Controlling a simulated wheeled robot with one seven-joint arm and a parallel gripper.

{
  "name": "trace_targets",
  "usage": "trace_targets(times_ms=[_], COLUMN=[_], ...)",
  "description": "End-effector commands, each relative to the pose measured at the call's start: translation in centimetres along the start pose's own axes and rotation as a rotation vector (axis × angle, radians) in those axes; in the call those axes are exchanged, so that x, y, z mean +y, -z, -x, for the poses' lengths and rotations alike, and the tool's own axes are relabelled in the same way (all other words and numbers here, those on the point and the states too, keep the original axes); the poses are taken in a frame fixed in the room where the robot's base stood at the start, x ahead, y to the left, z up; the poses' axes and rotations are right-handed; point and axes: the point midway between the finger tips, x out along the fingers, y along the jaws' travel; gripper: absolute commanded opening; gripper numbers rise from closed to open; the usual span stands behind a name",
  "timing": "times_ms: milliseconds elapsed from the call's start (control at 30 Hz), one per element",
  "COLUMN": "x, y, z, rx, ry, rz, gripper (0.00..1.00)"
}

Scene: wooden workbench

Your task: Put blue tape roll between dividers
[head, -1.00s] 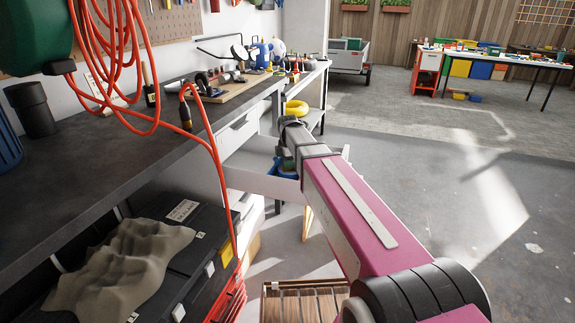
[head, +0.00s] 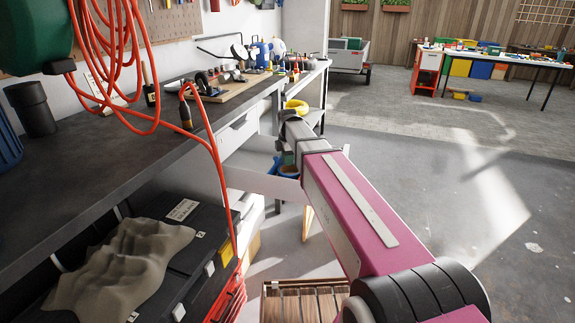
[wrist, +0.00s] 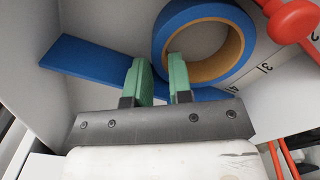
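The blue tape roll (wrist: 225,20), with a brown core, shows in the wrist view at the top, its hole facing the camera. My gripper (wrist: 160,66) has two green fingers. One is at the roll's outer side and the other overlaps its hole; the roll's wall fills the narrow gap between them. A flat blue strip (wrist: 85,62) lies behind the fingers in a white compartment; whether it is a divider I cannot tell. In the head view my gripper (head: 284,160) is mostly hidden by my arm at the open white drawer (head: 250,178), where blue and brown show.
A red rounded object (wrist: 293,20) is close to the roll's right, beside a white edge with printed numbers (wrist: 264,68). The dark workbench (head: 110,150) is left of the drawer. An orange cord (head: 212,140) hangs in front.

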Motion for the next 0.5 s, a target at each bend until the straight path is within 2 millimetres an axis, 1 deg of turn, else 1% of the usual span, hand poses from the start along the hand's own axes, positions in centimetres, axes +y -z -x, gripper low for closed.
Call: trace_targets(times_ms=[33, 200, 400, 500], x=[0.0, 0.1, 0.1, 0.1], y=[0.0, 0.0, 0.0, 0.0], z=[1.0, 4.0, 7.1, 8.4], rx=[0.0, 0.0, 0.0, 0.0], ry=[-0.003, -0.002, -0.001, -0.002], rz=[0.0, 0.0, 0.0, 0.0], gripper=[0.2, 0.2, 0.2, 0.2])
